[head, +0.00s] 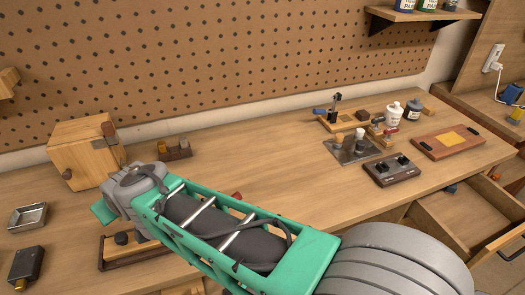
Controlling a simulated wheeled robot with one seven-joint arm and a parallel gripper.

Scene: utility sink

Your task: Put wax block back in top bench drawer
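An open wooden bench drawer (470,217) shows at the right, below the bench top, with a dark handle on its front. A small blue thing (450,188) shows at the drawer's back edge. I cannot surely pick out the wax block; a flat yellow piece (455,137) lies on a reddish-brown board above the drawer, but I cannot tell what it is. My arm reaches across the bench to the left. Its grey wrist end and my gripper (106,211) are over the left part of the bench, far from the drawer. The fingertips are not clear, and anything held is hidden.
A wooden box (86,153) stands at the back left, with a metal tray (28,217) and a dark block (26,264) in front. Bottles, a metal plate (358,150) and a dark knobbed block (391,170) crowd the right. The middle bench is mostly clear behind my arm.

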